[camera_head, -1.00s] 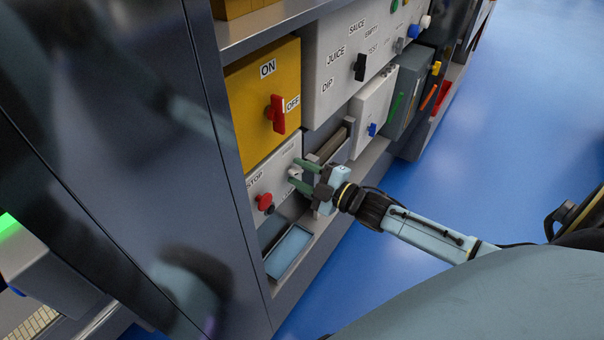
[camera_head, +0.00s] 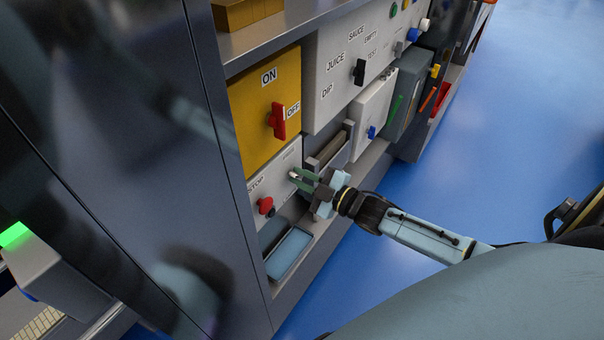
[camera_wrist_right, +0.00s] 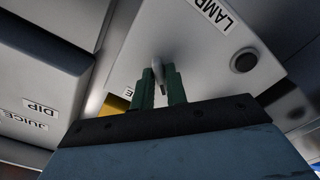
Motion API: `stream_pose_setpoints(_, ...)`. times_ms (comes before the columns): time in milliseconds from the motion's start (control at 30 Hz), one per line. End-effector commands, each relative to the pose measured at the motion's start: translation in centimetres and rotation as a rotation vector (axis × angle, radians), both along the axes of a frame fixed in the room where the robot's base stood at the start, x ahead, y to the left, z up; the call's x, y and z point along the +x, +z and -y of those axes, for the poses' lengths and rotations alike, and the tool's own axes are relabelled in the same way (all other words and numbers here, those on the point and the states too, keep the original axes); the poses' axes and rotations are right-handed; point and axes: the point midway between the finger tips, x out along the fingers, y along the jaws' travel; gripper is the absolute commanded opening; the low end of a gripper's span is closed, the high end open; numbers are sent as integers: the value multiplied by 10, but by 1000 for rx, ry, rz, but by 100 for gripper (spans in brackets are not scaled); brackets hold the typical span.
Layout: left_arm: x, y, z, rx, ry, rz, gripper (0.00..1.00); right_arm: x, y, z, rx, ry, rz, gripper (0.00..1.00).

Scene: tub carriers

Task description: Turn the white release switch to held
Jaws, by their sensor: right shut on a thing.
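The small white release switch (camera_head: 293,175) is on the front of a light grey box (camera_head: 264,184) marked STOP, low in the shelving. My right gripper (camera_head: 298,179) has its green fingers shut on the switch, covering part of it. In the right wrist view the switch (camera_wrist_right: 157,67) shows as a pale narrow lever between the two fingertips (camera_wrist_right: 160,79). A label beside the switch is partly hidden by a finger, so its set position cannot be read. My left gripper is out of view.
A red knob (camera_head: 266,205) is on the same box, left of the gripper. Above is a yellow box (camera_head: 258,112) with a red ON/OFF handle (camera_head: 278,120). A blue-grey tray (camera_head: 289,252) lies below. Open blue floor (camera_head: 510,130) is to the right.

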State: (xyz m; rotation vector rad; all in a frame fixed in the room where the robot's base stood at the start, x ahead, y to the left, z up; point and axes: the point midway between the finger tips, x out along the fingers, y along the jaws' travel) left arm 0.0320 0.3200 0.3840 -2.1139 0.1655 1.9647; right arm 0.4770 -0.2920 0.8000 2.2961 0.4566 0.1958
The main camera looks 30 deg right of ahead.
Motion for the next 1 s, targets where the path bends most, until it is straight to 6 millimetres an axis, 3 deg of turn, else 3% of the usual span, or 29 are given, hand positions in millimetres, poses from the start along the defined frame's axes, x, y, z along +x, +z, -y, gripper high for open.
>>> stream_pose_setpoints(400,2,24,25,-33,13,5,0,0,1,0,361,-1,-152,0)
stream_pose_setpoints(1000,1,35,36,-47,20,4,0,-1,0,-1,719,0,-299,0)
